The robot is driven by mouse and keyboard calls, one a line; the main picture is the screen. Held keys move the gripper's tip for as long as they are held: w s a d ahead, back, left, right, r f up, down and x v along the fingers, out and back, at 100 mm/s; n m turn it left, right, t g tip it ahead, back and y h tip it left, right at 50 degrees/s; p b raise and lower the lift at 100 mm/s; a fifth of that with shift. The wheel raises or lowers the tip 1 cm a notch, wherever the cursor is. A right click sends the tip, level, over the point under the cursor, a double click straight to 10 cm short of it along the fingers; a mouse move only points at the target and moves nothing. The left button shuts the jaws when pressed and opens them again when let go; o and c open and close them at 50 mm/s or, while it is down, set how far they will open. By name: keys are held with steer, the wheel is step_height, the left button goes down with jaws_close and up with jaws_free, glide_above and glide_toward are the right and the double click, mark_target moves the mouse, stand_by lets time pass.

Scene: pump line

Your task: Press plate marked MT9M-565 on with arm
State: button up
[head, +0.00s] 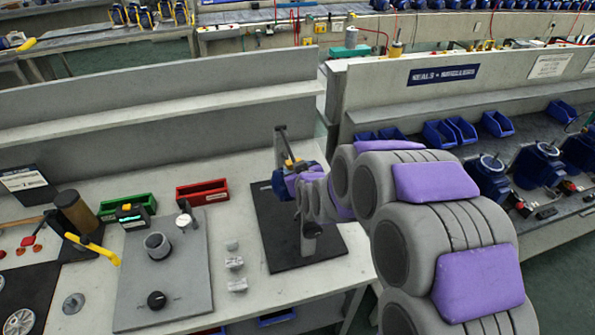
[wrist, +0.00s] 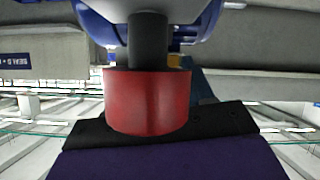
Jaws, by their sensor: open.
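My arm reaches over the black base plate (head: 272,228) on the bench, which carries a dark upright stand (head: 283,142). My gripper (head: 284,182) is at this stand, beside its upper part; its fingertips are hard to make out. In the wrist view a red cylinder (wrist: 148,103) on a dark shaft (wrist: 148,42) is close in front of the camera, below a blue body (wrist: 205,18). Nothing is seen held in the jaws. No marking MT9M-565 is legible in either view, and I cannot tell whether the gripper touches anything.
A grey plate (head: 190,285) with a round fitting and black knob lies left of the base plate. Green (head: 127,207) and red (head: 203,192) trays stand behind it. Small grey blocks (head: 235,262) lie between. A grey panel wall (head: 150,105) rises behind the bench.

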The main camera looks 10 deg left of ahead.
steer(key=v, duration=1.1)
steer(key=shift+s+d+r, duration=0.1)
steer(key=shift+s+r, duration=0.05)
steer(key=shift+s, duration=0.15)
steer(key=shift+b+v, duration=2.65)
steer(key=shift+v, duration=0.1)
steer(key=shift+r, duration=0.15)
